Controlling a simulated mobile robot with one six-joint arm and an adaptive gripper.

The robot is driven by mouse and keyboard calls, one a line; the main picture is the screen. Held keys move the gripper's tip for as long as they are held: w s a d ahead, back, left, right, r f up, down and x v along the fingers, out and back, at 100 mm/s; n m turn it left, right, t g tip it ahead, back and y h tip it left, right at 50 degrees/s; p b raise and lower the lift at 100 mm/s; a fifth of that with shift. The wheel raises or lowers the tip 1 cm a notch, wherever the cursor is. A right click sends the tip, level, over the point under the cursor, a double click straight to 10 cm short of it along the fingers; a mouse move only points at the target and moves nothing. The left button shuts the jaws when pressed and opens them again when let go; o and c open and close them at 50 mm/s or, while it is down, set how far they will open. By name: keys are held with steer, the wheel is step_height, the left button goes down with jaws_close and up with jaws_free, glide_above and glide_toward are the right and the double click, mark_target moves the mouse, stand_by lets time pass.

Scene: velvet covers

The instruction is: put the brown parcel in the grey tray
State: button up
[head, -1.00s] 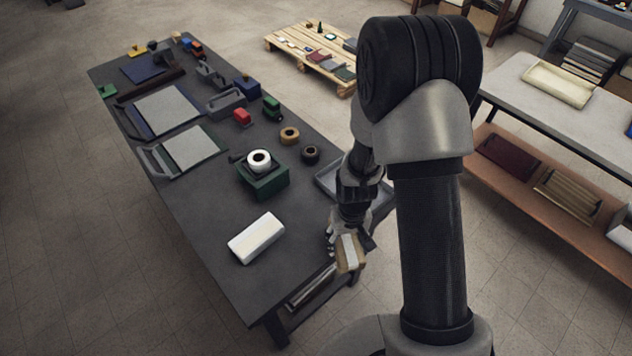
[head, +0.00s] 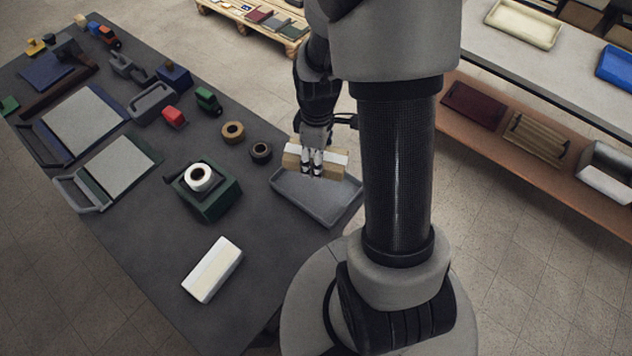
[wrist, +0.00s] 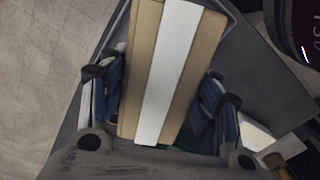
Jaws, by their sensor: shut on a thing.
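The brown parcel (head: 329,166), a box with a white band along it, is held between the fingers of my gripper (head: 312,172). In the wrist view the parcel (wrist: 205,40) fills the space between the two fingers of my gripper (wrist: 160,105). The grey tray (head: 310,204) lies at the right edge of the dark table, with low walls and a bare floor. The parcel is over the tray's far part. I cannot tell whether it touches the tray. The tray's far wall is partly hidden behind the parcel.
The dark table (head: 150,255) also bears a white block (head: 212,269), a green tape dispenser (head: 207,193), a brown tape roll (head: 232,131) and a dark roll (head: 261,152). A shelf unit (head: 545,75) stands to the right. The table's front part is mostly clear.

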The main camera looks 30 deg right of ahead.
mark_target(316, 187)
step_height(316, 187, down, 12)
steer(key=b, duration=0.3)
steer(key=shift+w+b, duration=0.1)
steer(key=shift+b, duration=0.2)
steer(key=shift+f, duration=0.2)
steer(key=o, duration=1.4)
steer(key=shift+r, duration=0.15)
